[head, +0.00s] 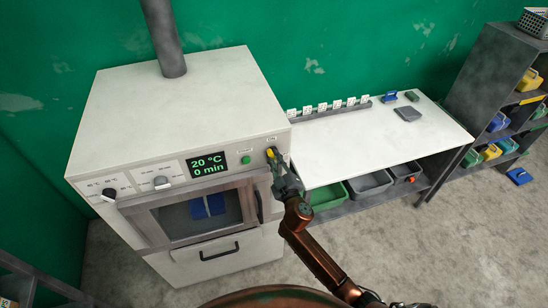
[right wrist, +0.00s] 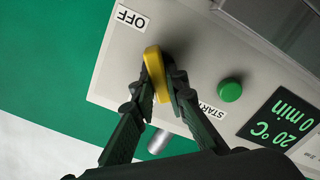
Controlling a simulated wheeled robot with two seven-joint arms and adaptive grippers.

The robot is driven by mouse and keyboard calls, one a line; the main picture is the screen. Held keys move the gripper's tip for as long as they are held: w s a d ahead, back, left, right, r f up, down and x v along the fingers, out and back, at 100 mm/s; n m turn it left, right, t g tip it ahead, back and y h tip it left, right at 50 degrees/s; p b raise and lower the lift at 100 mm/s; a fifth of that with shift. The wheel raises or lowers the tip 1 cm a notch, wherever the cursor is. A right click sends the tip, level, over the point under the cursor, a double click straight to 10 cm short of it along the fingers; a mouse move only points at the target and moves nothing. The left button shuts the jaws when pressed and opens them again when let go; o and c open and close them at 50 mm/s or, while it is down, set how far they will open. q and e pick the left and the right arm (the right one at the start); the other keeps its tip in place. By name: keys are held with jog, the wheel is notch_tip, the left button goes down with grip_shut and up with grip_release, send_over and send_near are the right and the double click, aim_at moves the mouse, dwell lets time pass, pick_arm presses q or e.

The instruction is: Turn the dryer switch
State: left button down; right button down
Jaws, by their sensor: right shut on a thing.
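The white dryer (head: 180,100) stands against the green wall. Its display (head: 207,164) reads 20 °C and 0 min. The yellow switch (right wrist: 156,72) is at the right end of the front panel. It also shows in the head view (head: 270,153). My right gripper (right wrist: 163,84) is shut on the yellow switch, with one finger on each side of it. An OFF label (right wrist: 132,18) is beside the switch. The green START button (right wrist: 230,90) is a little apart from my fingers. My left gripper is not in view.
A dark shelf (head: 500,95) with colored bins is at the far right. Grey floor (head: 440,235) in front is mostly clear.

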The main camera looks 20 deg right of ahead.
jog(key=n, duration=0.4)
jog(key=shift+a+n+p, duration=0.1)
jog(key=shift+n+p, duration=0.2)
jog(key=shift+f+n+p, duration=0.2)
jog(key=shift+n+p, duration=0.25)
jog(key=shift+n, duration=2.15)
jog(key=c, duration=1.9)
grip_release()
jog(key=shift+c, duration=0.2)
